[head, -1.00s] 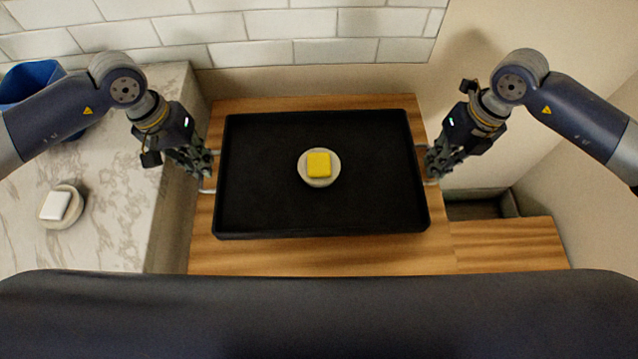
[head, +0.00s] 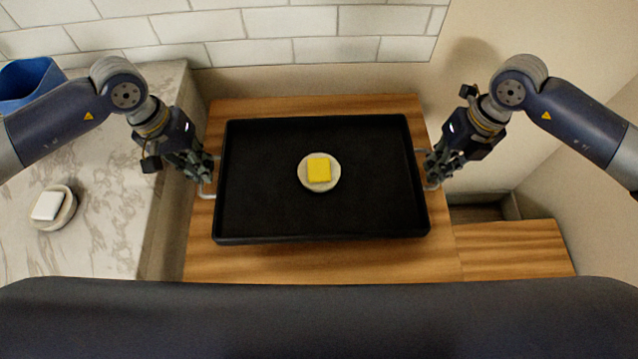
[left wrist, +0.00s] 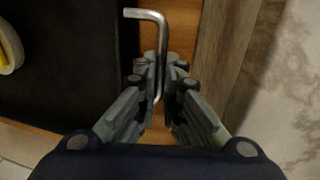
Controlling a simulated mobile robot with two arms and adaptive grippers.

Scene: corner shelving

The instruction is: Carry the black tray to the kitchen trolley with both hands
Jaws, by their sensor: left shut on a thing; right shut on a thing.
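The black tray (head: 270,205) is in the middle of the head view, over a wooden surface (head: 320,262); I cannot tell whether it touches it. A pale round dish (head: 304,183) with a yellow block (head: 319,171) sits on the tray. My left gripper (head: 207,172) is shut on the tray's left metal handle, which shows between the fingers in the left wrist view (left wrist: 160,50). My right gripper (head: 430,170) is shut at the tray's right handle (head: 433,186), partly hidden by the fingers. No separate kitchen trolley can be made out with certainty.
A marble counter (head: 115,200) on the left holds a blue container (head: 30,85) and a dish with a white block (head: 48,205). A white tiled wall (head: 250,45) stands behind. A lower wooden part (head: 512,248) and a beige wall are on the right.

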